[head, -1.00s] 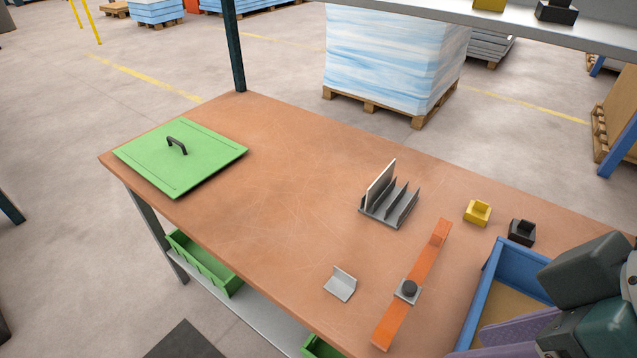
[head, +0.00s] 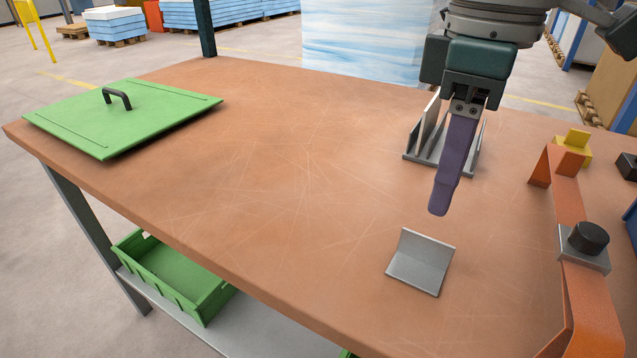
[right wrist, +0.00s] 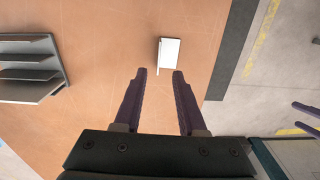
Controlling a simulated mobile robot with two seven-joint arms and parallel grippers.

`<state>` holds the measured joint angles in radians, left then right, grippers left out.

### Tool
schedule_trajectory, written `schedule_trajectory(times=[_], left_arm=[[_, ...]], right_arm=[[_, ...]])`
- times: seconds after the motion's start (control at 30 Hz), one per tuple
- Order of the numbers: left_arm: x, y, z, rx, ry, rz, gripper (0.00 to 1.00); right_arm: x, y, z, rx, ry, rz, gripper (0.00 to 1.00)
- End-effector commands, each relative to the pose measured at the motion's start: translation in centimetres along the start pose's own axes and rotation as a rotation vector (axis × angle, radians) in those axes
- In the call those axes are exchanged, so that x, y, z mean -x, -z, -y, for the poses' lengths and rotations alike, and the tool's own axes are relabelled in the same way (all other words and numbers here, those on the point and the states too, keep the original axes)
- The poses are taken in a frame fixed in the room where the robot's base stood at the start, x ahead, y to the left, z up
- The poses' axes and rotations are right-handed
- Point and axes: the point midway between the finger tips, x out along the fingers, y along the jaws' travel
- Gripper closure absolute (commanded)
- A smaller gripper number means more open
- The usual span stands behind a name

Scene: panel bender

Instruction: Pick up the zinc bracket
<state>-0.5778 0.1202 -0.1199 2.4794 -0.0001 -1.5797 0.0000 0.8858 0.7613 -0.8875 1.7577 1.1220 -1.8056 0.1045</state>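The zinc bracket (head: 421,262) is a small grey L-shaped piece lying on the brown bench top, near its front edge. It also shows in the right wrist view (right wrist: 169,53), just beyond the fingertips. My right gripper (head: 438,208) points down above the bench, behind the bracket and apart from it. In the right wrist view its two purple fingers (right wrist: 158,73) are spread with nothing between them. In the head view one finger hides the other.
A grey slotted rack (head: 425,155) stands behind my right gripper. An orange strip with a black-knobbed clamp (head: 582,240) lies right of the bracket. A green lidded panel (head: 125,115) is at the far left. The bench middle is clear. A green bin (head: 180,275) sits below.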

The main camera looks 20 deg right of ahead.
Motion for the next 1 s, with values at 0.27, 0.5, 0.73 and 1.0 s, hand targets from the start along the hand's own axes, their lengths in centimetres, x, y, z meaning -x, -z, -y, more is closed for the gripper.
schedule_trajectory(times=[0.27,0.5,0.73,1.0], left_arm=[[-0.8,-0.3,-0.1,0.000,-0.001,0.002,0.00],[-1.8,-0.7,-0.1,0.000,-0.001,0.002,0.00],[-2.1,-0.8,-0.1,0.000,-0.001,0.002,0.00],[-2.0,-0.8,-0.1,0.000,-0.001,0.002,0.00]], right_arm=[[-3.8,0.0,0.0,0.002,0.001,0.003,0.60],[-7.1,0.3,-0.2,0.002,0.002,0.003,0.60],[-9.1,0.3,-0.3,0.002,-0.001,0.001,0.60],[-9.1,0.3,-0.3,0.003,-0.001,0.000,0.68]])
